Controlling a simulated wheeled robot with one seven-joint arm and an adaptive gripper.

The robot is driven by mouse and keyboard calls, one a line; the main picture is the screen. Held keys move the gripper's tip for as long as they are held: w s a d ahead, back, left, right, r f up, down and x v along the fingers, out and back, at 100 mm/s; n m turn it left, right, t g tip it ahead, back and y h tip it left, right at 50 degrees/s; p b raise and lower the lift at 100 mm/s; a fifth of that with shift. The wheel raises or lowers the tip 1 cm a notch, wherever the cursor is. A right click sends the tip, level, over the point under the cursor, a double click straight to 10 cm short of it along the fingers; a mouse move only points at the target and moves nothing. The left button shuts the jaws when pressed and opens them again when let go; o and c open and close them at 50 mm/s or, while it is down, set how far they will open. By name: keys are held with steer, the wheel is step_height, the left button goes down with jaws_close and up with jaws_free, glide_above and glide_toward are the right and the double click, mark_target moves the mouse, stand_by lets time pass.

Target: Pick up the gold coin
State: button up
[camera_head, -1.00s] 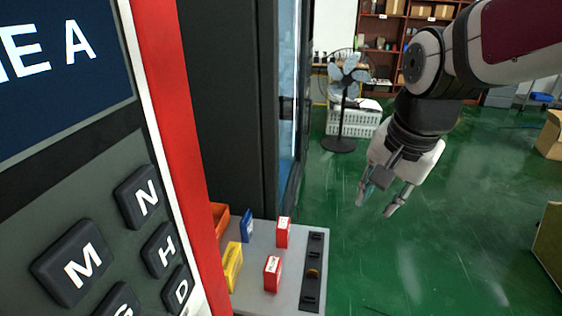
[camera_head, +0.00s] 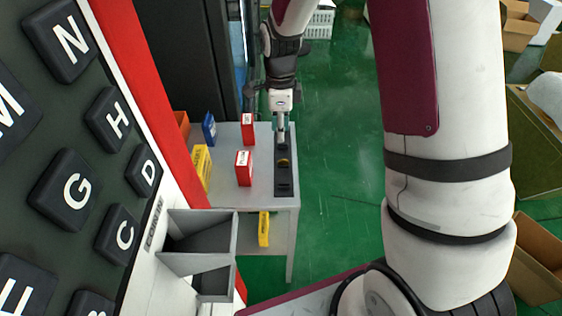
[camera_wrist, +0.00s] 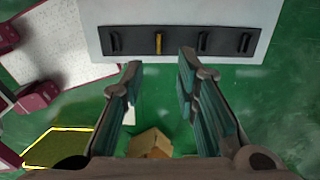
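The gold coin (camera_head: 283,162) stands on edge in one slot of a black holder (camera_head: 284,183), near the right edge of a grey table. In the wrist view the coin (camera_wrist: 158,43) shows as a narrow upright gold strip, with dark slots on both sides of it. My gripper (camera_head: 282,132) is at the far end of the holder in the head view. In the wrist view my gripper (camera_wrist: 162,68) is open and empty, its fingers apart from the coin, which appears beyond the tips and roughly between them. The exact height above the holder is unclear.
Red boxes (camera_head: 244,168), a blue box (camera_head: 209,129) and a yellow box (camera_head: 201,167) stand on the table (camera_head: 225,189) left of the holder. The vending machine with lettered keys (camera_head: 76,188) fills the left. Green floor (camera_head: 335,190) is clear right of the table.

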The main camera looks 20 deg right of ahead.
mark_target(281, 160)
step_height(281, 160, down, 11)
steer(key=shift+s+f+p, duration=0.15)
steer(key=shift+f+p, duration=0.05)
steer(key=shift+p, duration=0.3)
jaws_close()
